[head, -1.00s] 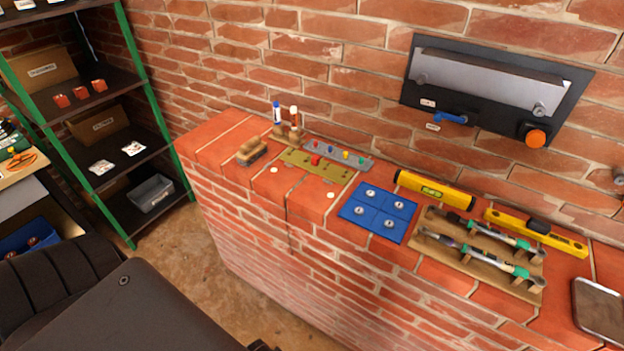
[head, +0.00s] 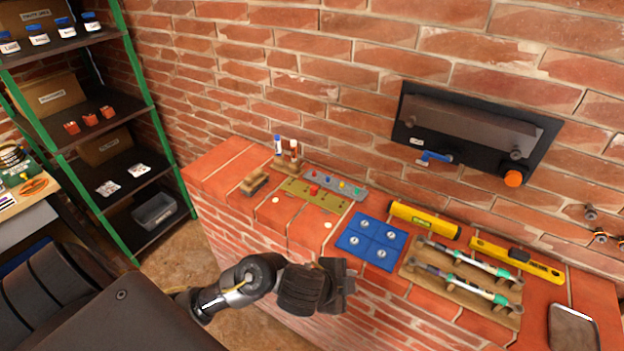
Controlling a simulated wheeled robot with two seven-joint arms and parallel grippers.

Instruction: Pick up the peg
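A small red peg (head: 314,190) stands on an olive-green board (head: 327,202) on top of the brick wall. A grey strip (head: 322,180) just behind it holds several small coloured pegs. I cannot tell which peg the task means. My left gripper (head: 346,286) reaches in from the lower left, in front of the wall top and nearer to me than the board. It touches no peg. Its fingers are dark and seen from behind, so its opening is unclear. My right gripper is not in view.
A blue panel (head: 384,236) with round knobs lies right of the board. Green-framed shelves (head: 150,150) stand far left.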

